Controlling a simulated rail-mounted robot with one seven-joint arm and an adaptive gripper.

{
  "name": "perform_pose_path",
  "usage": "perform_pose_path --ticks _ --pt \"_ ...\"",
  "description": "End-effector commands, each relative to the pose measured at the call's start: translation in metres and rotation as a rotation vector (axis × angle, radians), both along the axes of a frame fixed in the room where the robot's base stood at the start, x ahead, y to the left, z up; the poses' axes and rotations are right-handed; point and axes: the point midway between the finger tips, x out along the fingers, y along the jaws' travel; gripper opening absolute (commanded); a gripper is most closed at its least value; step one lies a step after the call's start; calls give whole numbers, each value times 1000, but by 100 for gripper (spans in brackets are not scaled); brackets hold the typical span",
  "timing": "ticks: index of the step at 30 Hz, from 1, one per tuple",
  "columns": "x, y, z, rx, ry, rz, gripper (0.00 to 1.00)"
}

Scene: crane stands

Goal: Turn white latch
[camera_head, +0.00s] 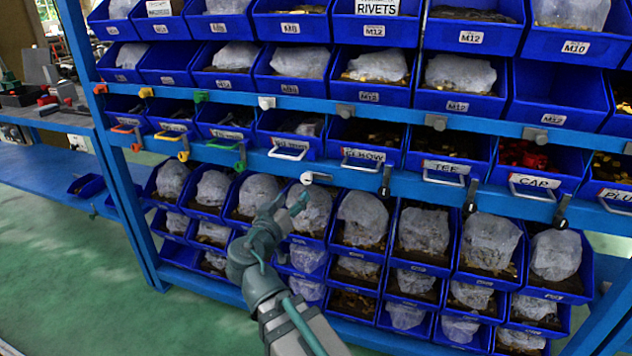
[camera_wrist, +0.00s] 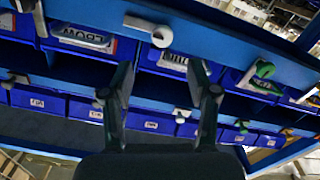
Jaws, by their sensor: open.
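The lower white latch (camera_head: 307,178) is on the blue rail of the rack, its round knob at left and its short arm pointing right, roughly sideways. In the wrist view, which is upside down, the same latch (camera_wrist: 160,36) is at the top, between and beyond my fingertips. A second white latch (camera_head: 267,102) sits on the rail above; it also shows in the wrist view (camera_wrist: 181,115). My gripper (camera_head: 288,205) is open and empty, just below and left of the lower white latch, and apart from it. Its two fingers also show in the wrist view (camera_wrist: 162,82).
A metal bin handle (camera_head: 288,152) is just above. Blue bins with bagged parts (camera_head: 310,210) fill the rows below. Green floor (camera_head: 90,270) is open at left.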

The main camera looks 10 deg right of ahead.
Motion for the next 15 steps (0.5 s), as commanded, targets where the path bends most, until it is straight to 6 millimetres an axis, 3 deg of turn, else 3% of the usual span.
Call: perform_pose_path --ticks 8,15 --pt "11 -4 2 63 -54 5 59" --pt "42 -24 2 62 -52 3 59"
